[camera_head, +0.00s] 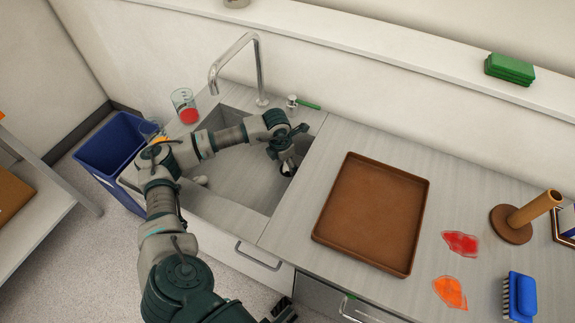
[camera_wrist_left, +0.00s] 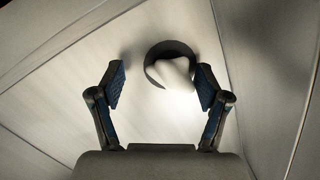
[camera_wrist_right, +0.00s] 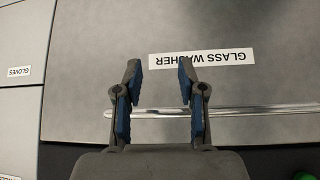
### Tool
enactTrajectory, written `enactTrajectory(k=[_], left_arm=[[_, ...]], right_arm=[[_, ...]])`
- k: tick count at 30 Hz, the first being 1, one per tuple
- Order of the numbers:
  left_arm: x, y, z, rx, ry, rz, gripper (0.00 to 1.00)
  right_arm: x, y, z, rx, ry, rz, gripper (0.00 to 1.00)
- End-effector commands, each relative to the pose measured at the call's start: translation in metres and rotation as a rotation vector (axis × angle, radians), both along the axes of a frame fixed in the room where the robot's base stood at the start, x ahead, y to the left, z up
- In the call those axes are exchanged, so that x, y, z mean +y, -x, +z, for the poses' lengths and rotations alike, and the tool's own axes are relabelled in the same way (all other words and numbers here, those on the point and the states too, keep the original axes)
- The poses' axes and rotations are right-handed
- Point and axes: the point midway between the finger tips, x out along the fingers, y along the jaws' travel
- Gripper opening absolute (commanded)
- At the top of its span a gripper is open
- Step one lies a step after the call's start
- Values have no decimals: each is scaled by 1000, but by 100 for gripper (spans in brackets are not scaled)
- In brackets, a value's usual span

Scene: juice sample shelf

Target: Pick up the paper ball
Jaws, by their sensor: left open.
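A crumpled white paper ball (camera_wrist_left: 172,72) lies over the round dark drain (camera_wrist_left: 155,53) in the sink in the left wrist view. My left gripper (camera_wrist_left: 160,84) is open above the sink floor. The ball shows between its fingers, nearer the right-hand finger in the picture; I cannot tell if they touch. In the head view my left gripper (camera_head: 287,160) reaches down into the right part of the sink (camera_head: 235,190) and largely hides that spot. My right gripper (camera_wrist_right: 160,78) is open and empty in front of a grey front labelled "GLASS WASHER".
A tap (camera_head: 259,75) stands behind the sink. A blue bin (camera_head: 108,148) stands left.

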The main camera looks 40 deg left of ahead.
Motion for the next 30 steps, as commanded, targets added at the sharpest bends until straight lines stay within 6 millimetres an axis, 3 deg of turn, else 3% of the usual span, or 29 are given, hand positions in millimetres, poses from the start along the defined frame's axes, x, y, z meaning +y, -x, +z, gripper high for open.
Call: enactTrajectory(k=[5,9,12,23,30], left_arm=[[-4,0,3,-2,-5,-1,76],[-4,0,4,-2,-6,-1,41],[-2,0,2,-2,-3,-1,22],[0,0,3,0,0,0,22],[-2,-1,27,-4,-4,0,22]], right_arm=[[-3,0,0,0,-4,1,40],[-3,0,-1,2,4,0,40],[0,-1,0,1,0,0,40],[0,-1,0,3,1,0,40],[-8,18,-5,93,20,-4,40]])
